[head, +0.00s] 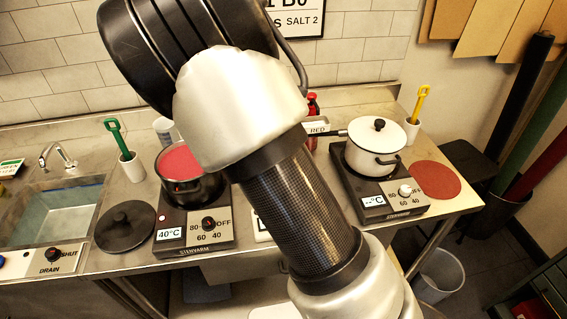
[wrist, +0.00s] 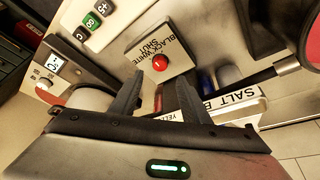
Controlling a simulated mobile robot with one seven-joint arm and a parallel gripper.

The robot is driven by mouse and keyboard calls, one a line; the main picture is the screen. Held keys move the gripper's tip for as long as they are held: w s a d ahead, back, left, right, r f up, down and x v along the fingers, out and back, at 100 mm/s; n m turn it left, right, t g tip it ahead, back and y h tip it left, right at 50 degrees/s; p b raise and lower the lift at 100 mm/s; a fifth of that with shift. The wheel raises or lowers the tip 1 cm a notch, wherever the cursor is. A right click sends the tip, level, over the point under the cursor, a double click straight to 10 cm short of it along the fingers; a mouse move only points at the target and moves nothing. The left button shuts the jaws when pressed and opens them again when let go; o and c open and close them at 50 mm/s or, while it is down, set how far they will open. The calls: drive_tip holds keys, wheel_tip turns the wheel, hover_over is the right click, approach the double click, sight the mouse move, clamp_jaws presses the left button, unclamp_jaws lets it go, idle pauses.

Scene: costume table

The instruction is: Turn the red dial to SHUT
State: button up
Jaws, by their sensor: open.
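The red dial (wrist: 160,63) shows in the wrist view, on a pale plate (wrist: 178,65) lettered BLACK, WHITE and SHUT. The lettering appears turned over in this view. I cannot tell clearly which word the dial points at. My gripper (wrist: 157,76) is open and empty, its two dark fingers on either side of the dial in the picture. I cannot tell how far the fingertips are from the dial; no contact is visible. In the head view, my arm hides the dial and the gripper.
In the head view, a hotplate (head: 213,236) bears a dark pot of red liquid (head: 180,160). Another hotplate (head: 374,209) bears a white lidded pot (head: 373,147). A sink (head: 52,215) is at left. In the wrist view, a SALT sign (wrist: 230,98) is right of the gripper.

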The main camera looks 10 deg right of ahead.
drive_tip(key=v, duration=0.9)
drive_tip(key=shift+r, duration=0.2)
drive_tip(key=s+d+r+n+t+y, duration=0.1)
drive_tip(key=s+r+n, duration=0.3)
drive_tip(key=s, duration=0.8)
drive_tip(key=s+d+r+n+t+y, duration=0.1)
drive_tip(key=s+d+r+n, duration=0.3)
drive_tip(key=s+r, duration=0.4)
drive_tip(key=s+n+y, duration=0.1)
drive_tip(key=s, duration=0.3)
drive_tip(key=shift+s+d+r, duration=0.15)
drive_tip(key=shift+s+r, duration=0.05)
drive_tip(key=shift+s, duration=0.2)
